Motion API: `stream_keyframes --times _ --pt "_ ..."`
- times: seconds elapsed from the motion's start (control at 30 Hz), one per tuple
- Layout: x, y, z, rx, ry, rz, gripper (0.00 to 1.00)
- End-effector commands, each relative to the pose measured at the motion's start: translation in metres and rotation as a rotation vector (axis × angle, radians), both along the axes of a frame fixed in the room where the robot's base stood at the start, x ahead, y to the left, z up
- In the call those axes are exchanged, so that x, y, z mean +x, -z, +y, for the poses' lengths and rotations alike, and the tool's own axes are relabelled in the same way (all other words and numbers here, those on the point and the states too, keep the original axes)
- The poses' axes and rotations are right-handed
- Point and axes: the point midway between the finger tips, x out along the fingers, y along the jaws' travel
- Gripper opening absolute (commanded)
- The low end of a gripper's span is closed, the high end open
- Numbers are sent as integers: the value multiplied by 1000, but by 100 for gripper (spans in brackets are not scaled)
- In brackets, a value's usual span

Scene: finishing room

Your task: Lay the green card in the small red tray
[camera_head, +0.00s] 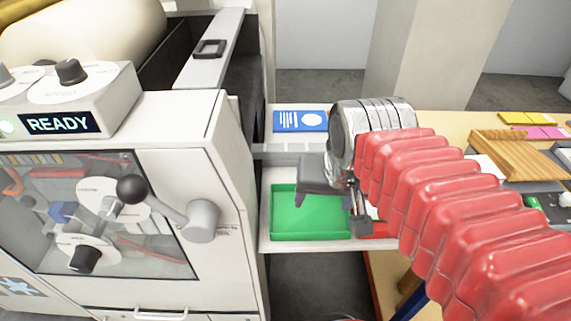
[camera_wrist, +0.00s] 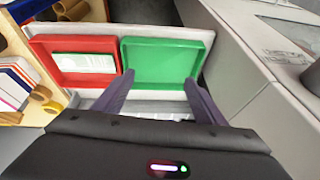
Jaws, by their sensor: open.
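The small red tray (camera_wrist: 107,46) lies on a pale shelf, left of a green tray (camera_wrist: 192,63) in the wrist view. A pale card with a greenish tint (camera_wrist: 88,63) lies inside the red tray, apart from my fingers. In the head view only a corner of the red tray (camera_head: 372,231) shows beside my arm. My gripper (camera_wrist: 160,76) is open and empty, its fingertips over the near part of the green tray. In the head view my gripper (camera_head: 331,210) hangs over the green tray's right side. The green tray (camera_head: 300,229) looks empty.
A white machine with a lever (camera_head: 170,207) stands close on the left. A blue printed card (camera_head: 300,121) lies behind the gripper. A wooden rack (camera_head: 515,153) and yellow and pink cards (camera_head: 525,119) are on the table at right.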

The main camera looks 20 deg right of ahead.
Motion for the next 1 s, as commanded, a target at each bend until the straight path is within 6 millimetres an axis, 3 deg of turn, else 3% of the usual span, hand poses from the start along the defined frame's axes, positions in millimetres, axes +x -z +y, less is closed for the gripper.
stream_keyframes --times 0.1,0.3,1.0 --pt "-9 5 20 -51 -169 -45 65" --pt "-16 10 36 -104 -324 -86 65" --pt "-17 10 37 -108 -335 -88 65"
